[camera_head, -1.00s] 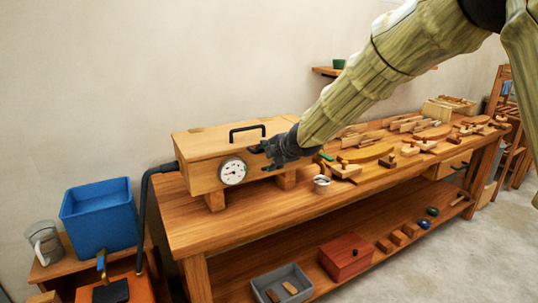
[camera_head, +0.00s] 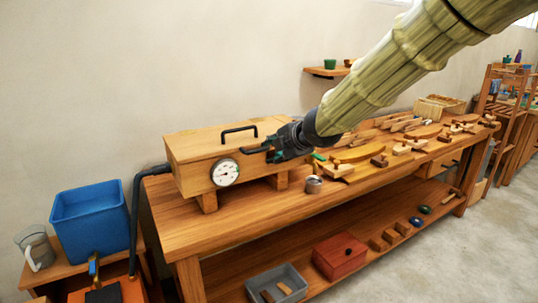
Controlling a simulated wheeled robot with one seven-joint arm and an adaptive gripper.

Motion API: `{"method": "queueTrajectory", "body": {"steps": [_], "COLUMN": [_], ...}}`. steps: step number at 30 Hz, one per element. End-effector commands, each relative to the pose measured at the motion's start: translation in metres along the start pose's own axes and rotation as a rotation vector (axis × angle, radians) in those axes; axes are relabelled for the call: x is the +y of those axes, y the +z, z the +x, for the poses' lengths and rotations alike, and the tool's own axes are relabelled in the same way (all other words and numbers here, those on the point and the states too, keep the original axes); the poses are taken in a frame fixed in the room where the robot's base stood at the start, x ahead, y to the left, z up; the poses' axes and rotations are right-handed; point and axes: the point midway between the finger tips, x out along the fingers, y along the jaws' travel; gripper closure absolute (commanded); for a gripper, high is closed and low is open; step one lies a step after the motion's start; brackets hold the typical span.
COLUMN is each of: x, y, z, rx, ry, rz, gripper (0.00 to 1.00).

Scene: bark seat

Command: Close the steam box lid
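The steam box (camera_head: 195,172) is a long wooden box on short feet at the left end of the workbench. A round white dial (camera_head: 225,172) sits on its front. Its wooden lid (camera_head: 195,138) lies flat across the top, with a black handle (camera_head: 238,131); I cannot make out a gap under it. My gripper (camera_head: 270,152) is at the right part of the box's front, just below the top edge. A dark bar runs left from its fingertips along the box; whether it is a finger or a handle is unclear. The finger opening is too small to judge.
The workbench (camera_head: 190,220) has a small metal tin (camera_head: 313,185) and several wooden pieces right of the box. A blue tub (camera_head: 95,218) stands at the left. A grey tray (camera_head: 278,285) and red box (camera_head: 340,255) are on the lower shelf.

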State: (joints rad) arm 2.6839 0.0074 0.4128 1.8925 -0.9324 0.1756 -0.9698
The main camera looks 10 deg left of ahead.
Motion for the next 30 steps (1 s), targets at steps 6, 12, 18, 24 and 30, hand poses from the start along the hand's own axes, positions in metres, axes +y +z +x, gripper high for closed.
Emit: {"method": "queueTrajectory", "body": {"steps": [6, 12, 18, 24, 30], "x": [0.001, 0.001, -0.002, -0.058, -0.168], "y": [0.000, -0.001, 0.000, 0.008, 0.017], "z": [-0.016, -0.018, -0.016, 0.005, 0.033], "rx": [0.001, 0.001, 0.001, 0.015, 0.010], "ry": [0.001, 0.001, -0.002, -0.058, -0.162], "rz": [-0.001, -0.001, 0.006, 0.161, 0.477], "gripper": [0.67, 0.67, 0.67, 0.67, 0.67]}}
